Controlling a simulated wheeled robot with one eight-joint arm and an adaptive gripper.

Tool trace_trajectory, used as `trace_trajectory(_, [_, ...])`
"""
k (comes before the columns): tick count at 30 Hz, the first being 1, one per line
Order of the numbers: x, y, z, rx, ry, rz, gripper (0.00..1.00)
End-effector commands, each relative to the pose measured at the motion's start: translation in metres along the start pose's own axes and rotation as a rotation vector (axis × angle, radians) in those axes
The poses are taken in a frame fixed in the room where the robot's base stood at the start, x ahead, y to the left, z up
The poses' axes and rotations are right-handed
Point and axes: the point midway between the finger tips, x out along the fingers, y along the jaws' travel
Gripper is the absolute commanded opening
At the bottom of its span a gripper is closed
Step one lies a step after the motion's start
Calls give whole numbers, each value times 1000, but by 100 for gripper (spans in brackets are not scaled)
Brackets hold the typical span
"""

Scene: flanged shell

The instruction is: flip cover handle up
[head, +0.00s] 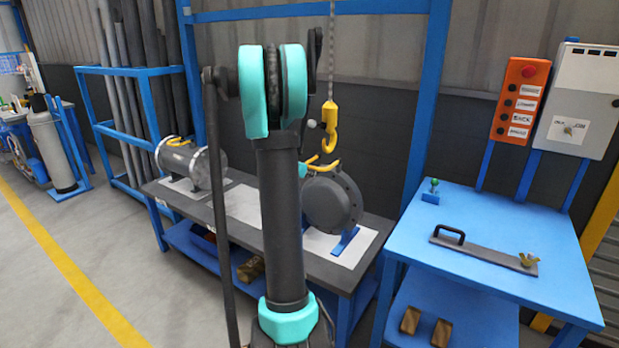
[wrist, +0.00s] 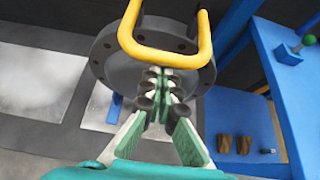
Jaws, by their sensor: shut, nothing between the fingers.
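The round dark grey cover (head: 334,203) stands upright on a blue support on the grey bench, its rim lined with bolt holes. Its yellow handle (head: 326,167) shows at the cover's top, partly hidden behind my arm. In the wrist view the yellow U-shaped handle (wrist: 168,59) lies across the top of the picture, in front of the cover (wrist: 105,62). My gripper (wrist: 165,78) is shut and empty, its fingertips just below the handle's crossbar in the picture. I cannot tell whether they touch it. In the head view my arm mostly hides the gripper.
A yellow crane hook (head: 329,125) hangs on a chain just above the cover. A grey flanged shell (head: 196,163) with a yellow handle lies left on the bench (head: 245,240). A blue table (head: 480,265) stands right, holding a black-handled plate (head: 485,254).

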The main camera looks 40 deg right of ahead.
Motion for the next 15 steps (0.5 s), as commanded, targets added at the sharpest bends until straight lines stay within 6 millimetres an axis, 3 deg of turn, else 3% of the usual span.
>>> trace_trajectory(15, [-4, 0, 6, 1, 51, -1, 0])
